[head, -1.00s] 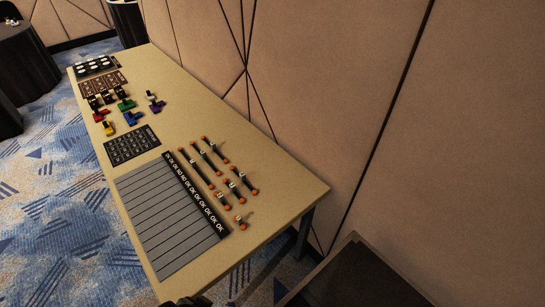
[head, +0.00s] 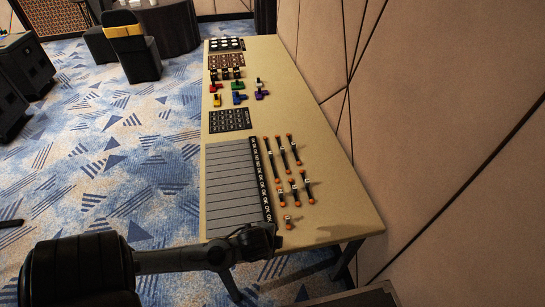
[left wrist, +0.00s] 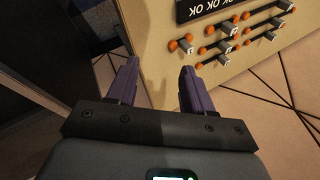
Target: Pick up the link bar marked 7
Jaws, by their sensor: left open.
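Several link bars, dark with orange ends and small pale number tags, lie on the tan table (head: 335,205) right of the grey ruled board (head: 232,185). The numbers are too small to read, so I cannot tell which bar is 7. The shortest bar (head: 289,222) lies nearest the front edge, with other bars (head: 294,190) behind it. My left gripper (head: 262,238) is at the table's front edge, left of the shortest bar. In the left wrist view, its purple fingers (left wrist: 160,75) are apart and empty, with the bars (left wrist: 217,50) beyond them at upper right.
A black strip of OK marks (head: 260,180) borders the board. Farther back lie a dark grid card (head: 229,120), coloured pieces (head: 238,98) and a brown panel (head: 227,61). A padded wall (head: 440,130) stands along the right. Bare tabletop lies right of the bars.

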